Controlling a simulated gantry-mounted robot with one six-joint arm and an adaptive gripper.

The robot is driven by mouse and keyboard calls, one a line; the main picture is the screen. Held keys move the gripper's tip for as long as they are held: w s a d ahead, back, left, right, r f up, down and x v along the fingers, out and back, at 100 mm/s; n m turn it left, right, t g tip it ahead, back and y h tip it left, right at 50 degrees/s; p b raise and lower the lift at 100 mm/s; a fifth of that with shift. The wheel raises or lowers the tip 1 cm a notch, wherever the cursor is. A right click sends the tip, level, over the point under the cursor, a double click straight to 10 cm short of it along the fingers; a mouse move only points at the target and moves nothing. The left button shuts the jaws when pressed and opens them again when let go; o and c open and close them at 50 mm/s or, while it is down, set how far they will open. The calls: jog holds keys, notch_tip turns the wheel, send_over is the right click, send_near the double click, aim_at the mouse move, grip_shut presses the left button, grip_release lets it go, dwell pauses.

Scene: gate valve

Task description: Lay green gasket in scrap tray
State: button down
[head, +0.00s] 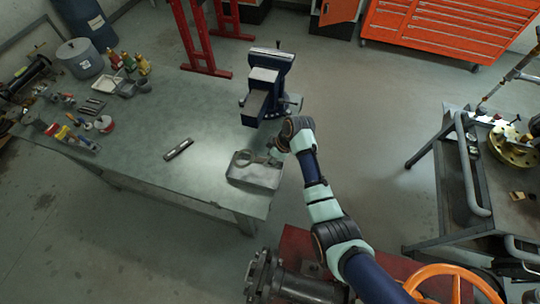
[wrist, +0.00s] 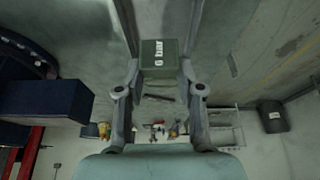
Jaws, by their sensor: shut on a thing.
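A grey scrap tray (head: 262,178) sits at the near right corner of the workbench. My gripper (head: 276,155) is over the tray's right side in the head view. A dull grey-green ring, which I take to be the gasket (head: 243,159), reaches left from the gripper over the tray. I cannot tell whether it touches the tray. In the wrist view, a dark green block or tab (wrist: 159,55) marked "6 bar" is between the fingers of my gripper (wrist: 159,78). The fingers are shut on it. The gasket's colour is hard to judge in the head view.
A blue vise (head: 265,88) stands behind the tray on the bench (head: 150,135). A metal bar (head: 178,149) lies left of the tray, with clear bench around it. Bottles, a grey canister (head: 80,58) and small tools crowd the far left.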

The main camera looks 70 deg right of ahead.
jog(key=shift+f+b, duration=2.6)
jog(key=shift+f, duration=1.55)
jog(key=c, duration=0.7)
grip_release()
jog(key=shift+o, duration=0.2)
jog(key=v, duration=1.2)
